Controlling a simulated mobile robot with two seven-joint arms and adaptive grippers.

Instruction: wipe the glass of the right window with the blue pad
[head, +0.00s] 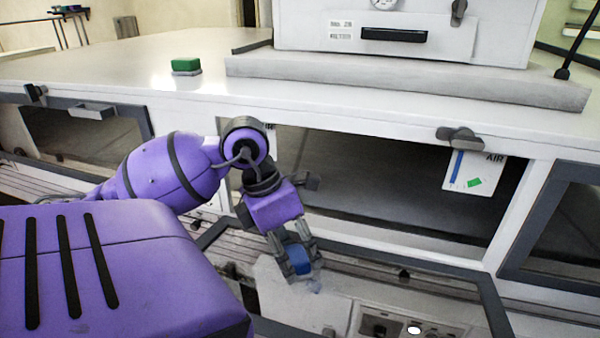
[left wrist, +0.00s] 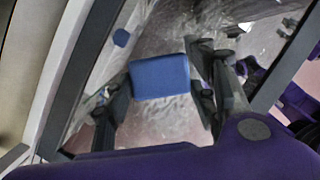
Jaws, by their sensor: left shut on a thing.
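My left gripper (head: 297,262) is shut on the blue pad (head: 299,257), which also shows between the fingers in the left wrist view (left wrist: 160,77). The pad is over the glass (head: 375,285) of a dark-framed window panel that lies lowered below a wide opening. The glass looks smeared in the left wrist view (left wrist: 165,120). A small blue patch (left wrist: 121,38) shows apart from the pad, perhaps its reflection. I cannot tell whether the pad touches the glass. Another framed window (head: 565,225) is at the far right edge. My right gripper is not in view.
A green block (head: 186,64) stands on the white tunnel top. A dark latch (head: 460,136) and an AIR label (head: 472,172) are at the opening's right. A closed left window (head: 85,140) has a handle.

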